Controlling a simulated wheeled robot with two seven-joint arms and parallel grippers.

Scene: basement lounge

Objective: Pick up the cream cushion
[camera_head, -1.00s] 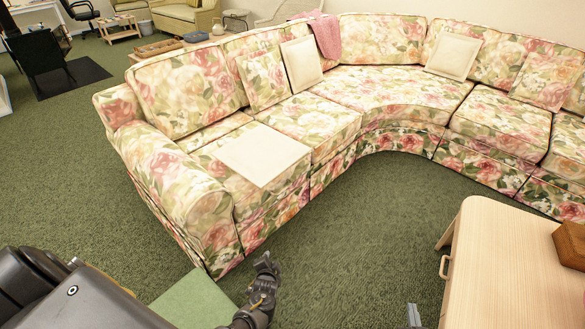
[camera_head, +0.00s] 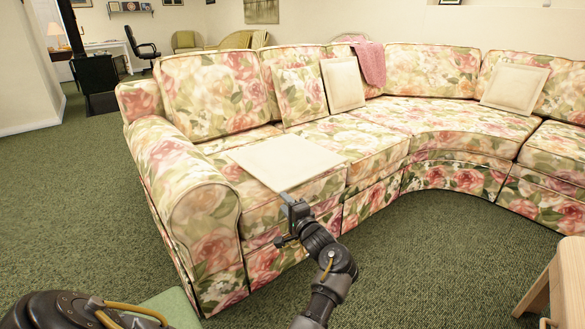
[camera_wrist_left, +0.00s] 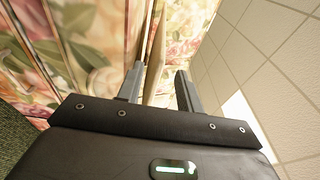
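A flat, square cream cushion (camera_head: 287,160) lies on the seat of the floral sofa's left end, its near corner at the seat's front edge. My left gripper (camera_head: 287,197) is at that near corner. In the left wrist view, the two grey fingers of my left gripper (camera_wrist_left: 159,88) stand apart. The thin edge of the cream cushion (camera_wrist_left: 155,70) shows between them, with narrow gaps beside it. Two more cream cushions lean on the backrest, one left of centre (camera_head: 343,84) and one at the right (camera_head: 514,86). My right gripper is out of view.
The curved floral sofa (camera_head: 190,195) fills the middle, its left armrest close to my left arm. A light wooden table (camera_head: 560,270) stands at the lower right. A pink throw (camera_head: 371,62) hangs over the backrest. Green carpet (camera_head: 420,260) lies clear in front.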

